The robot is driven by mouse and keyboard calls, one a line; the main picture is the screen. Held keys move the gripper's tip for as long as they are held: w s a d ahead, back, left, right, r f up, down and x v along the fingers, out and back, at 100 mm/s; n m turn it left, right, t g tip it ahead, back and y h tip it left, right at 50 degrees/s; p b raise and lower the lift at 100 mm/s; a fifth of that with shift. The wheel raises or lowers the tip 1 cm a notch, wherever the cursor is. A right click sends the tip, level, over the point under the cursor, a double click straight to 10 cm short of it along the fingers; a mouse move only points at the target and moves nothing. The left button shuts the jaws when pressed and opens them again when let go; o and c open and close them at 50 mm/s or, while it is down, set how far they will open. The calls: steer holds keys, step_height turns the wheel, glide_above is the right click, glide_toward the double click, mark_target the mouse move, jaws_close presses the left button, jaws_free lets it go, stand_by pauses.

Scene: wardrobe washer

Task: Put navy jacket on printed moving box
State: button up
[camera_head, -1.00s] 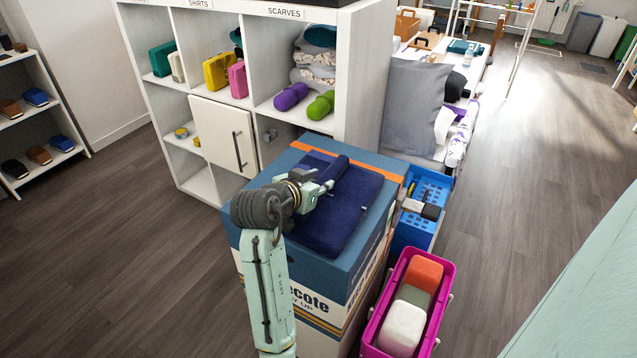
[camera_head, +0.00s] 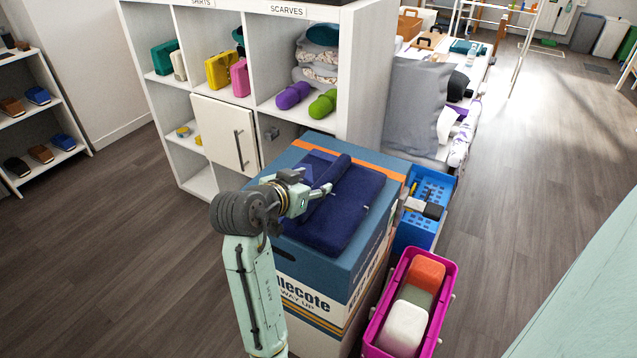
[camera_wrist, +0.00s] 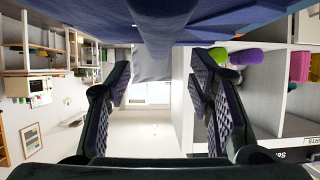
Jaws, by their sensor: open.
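The navy jacket (camera_head: 346,210) lies folded flat on top of the printed moving box (camera_head: 310,265), which is blue and white with an orange stripe. My gripper (camera_head: 325,190) is at the jacket's left side, just over or beside it. In the wrist view the two fingers of my gripper (camera_wrist: 160,95) stand apart with nothing between them. The jacket (camera_wrist: 230,25) fills the top of that view, a navy fold hanging beyond the fingertips. Whether a finger touches the cloth I cannot tell.
A white shelf unit (camera_head: 347,75) with scarves and cases stands behind the box. A blue crate (camera_head: 408,232) and a magenta bin (camera_head: 374,325) stand to the box's right. A grey pillow (camera_head: 415,105) is behind them. The floor at left is clear.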

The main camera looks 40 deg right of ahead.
steer(key=v, duration=0.7)
steer(key=shift+a, duration=0.15)
